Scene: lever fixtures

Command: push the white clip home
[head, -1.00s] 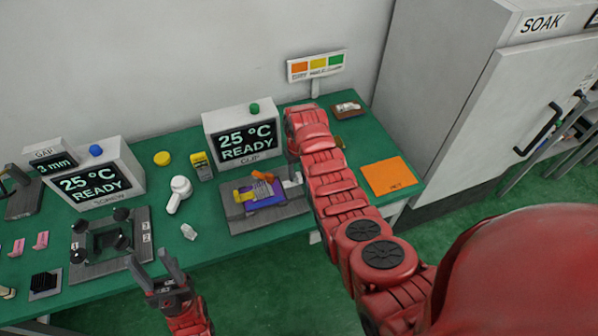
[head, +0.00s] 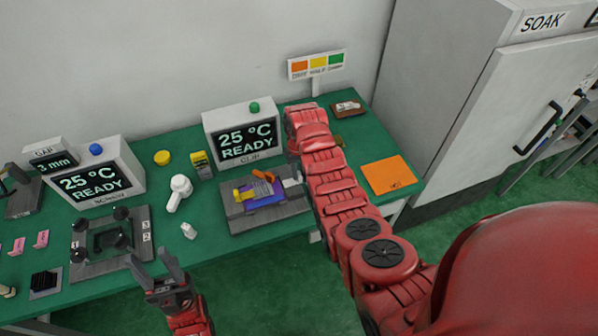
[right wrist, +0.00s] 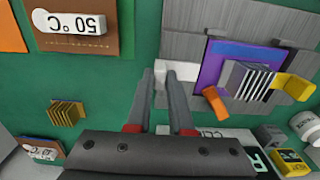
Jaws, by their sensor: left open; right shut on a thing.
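The white clip (right wrist: 160,74) appears in the right wrist view as a small pale piece at the edge of the grey fixture (right wrist: 183,45). My right gripper (right wrist: 171,78) is shut on it, and the fingers partly cover it. The fixture holds a purple board (head: 282,187) with a finned heat sink (right wrist: 246,80), an orange lever (right wrist: 214,104) and a yellow lever (right wrist: 295,86). In the head view my right arm covers the fixture's right side. How far the clip is seated cannot be told. My left gripper (head: 154,268) is open and empty at the table's front edge.
A CLIP display (head: 244,133) reading 25 °C READY stands behind the fixture. A white handled tool (head: 179,192) and a small pale piece (head: 188,231) lie left of it. An orange mat (head: 389,177) lies to the right. A dark four-post fixture (head: 110,240) stands left.

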